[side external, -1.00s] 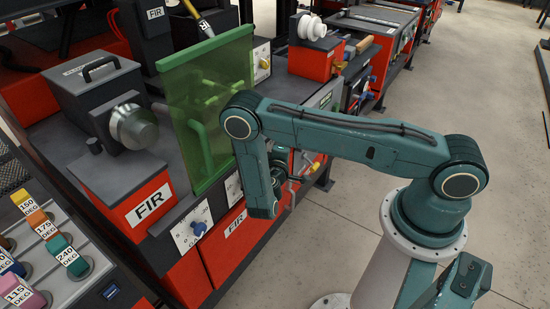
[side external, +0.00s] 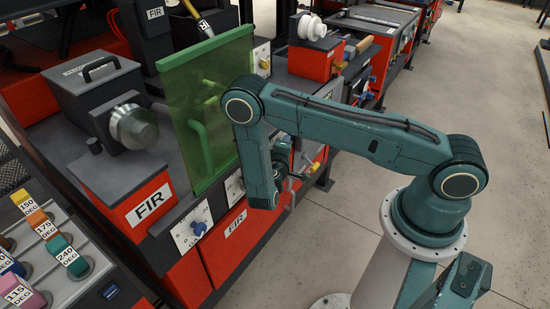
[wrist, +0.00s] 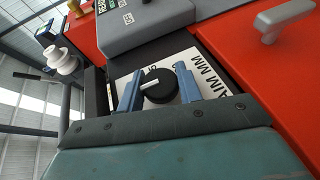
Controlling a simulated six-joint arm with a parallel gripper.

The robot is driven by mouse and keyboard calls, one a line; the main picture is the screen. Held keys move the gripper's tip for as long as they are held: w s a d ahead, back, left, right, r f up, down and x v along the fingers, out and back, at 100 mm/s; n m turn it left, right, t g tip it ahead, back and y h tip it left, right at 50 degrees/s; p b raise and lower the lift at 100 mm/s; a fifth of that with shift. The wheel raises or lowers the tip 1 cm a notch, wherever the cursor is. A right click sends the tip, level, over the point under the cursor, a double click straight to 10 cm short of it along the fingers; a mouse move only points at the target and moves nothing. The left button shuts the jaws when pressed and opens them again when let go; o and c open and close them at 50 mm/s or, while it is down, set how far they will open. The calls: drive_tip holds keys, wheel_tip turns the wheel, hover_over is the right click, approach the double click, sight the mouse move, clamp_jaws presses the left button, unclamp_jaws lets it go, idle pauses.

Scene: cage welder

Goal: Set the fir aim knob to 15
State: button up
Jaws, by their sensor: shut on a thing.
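The aim knob (wrist: 161,88) is a round black dial with a white pointer, on a white scale plate (wrist: 208,78) lettered "AIM MM". The pointer is turned to the left in the wrist view. My gripper (wrist: 158,76) has its two blue fingers on either side of the knob and is shut on it. The fingers and knob cover most of the scale, so the reading cannot be made out. In the side view my arm hides the knob and most of the gripper.
A translucent green screen (side external: 212,110) stands on the red FIR station just left of my arm. A blue-knobbed dial (side external: 199,229) is on the station's front, lower left. A grey handle (wrist: 285,18) juts from the red panel in the wrist view.

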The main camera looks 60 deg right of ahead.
drive_tip(key=o, duration=1)
drive_tip(key=v, duration=1.3)
drive_tip(key=shift+s+a, duration=0.15)
drive_tip(key=shift+a, duration=0.2)
drive_tip(key=shift+r, duration=0.15)
